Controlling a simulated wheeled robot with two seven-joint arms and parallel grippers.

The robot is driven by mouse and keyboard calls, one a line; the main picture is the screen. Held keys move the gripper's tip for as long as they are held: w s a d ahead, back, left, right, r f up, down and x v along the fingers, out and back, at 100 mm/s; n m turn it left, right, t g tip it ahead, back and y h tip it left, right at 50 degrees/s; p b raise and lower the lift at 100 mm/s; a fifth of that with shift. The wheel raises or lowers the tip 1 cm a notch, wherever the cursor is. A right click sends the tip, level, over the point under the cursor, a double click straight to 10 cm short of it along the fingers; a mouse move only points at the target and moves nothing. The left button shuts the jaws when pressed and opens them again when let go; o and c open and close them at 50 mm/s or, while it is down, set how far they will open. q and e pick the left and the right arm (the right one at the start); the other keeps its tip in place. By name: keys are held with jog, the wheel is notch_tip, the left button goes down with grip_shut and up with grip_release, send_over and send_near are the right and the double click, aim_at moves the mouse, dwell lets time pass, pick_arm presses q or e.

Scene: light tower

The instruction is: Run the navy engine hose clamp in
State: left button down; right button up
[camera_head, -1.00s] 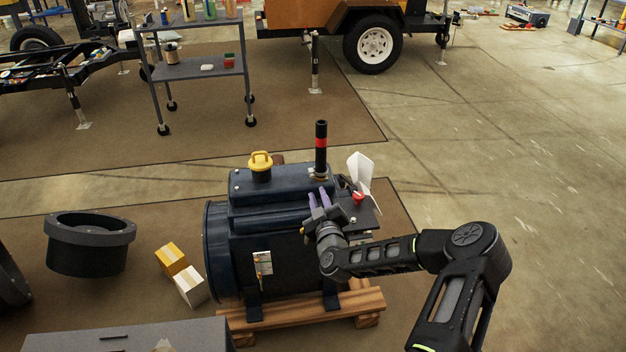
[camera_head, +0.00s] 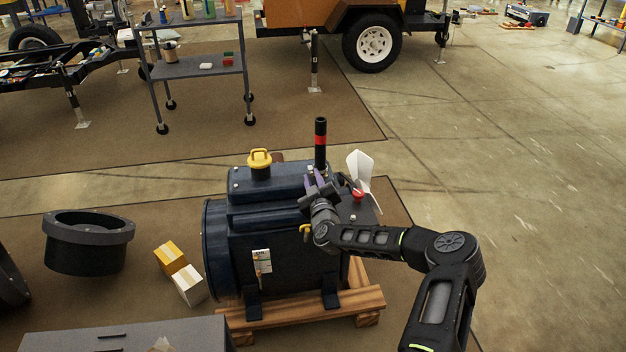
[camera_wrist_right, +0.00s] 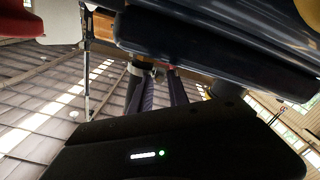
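The navy engine (camera_head: 275,240) sits on a wooden pallet in the middle of the head view. An upright black hose (camera_head: 321,132) with a red band rises from its top right. The hose's foot, where a clamp could sit, is partly hidden by my right gripper (camera_head: 315,181), so I cannot make out the clamp clearly. The purple fingers are apart, close to the hose's foot. In the right wrist view the two fingers (camera_wrist_right: 159,88) also stand apart, with small pale and dark parts near their tips; contact cannot be told. My left gripper is not in view.
A yellow cap (camera_head: 260,160) stands on the engine's top. Two small boxes (camera_head: 180,272) lie left of the engine. The floor to the right is open.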

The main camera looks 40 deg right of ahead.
jog(key=shift+c, duration=0.4)
grip_shut()
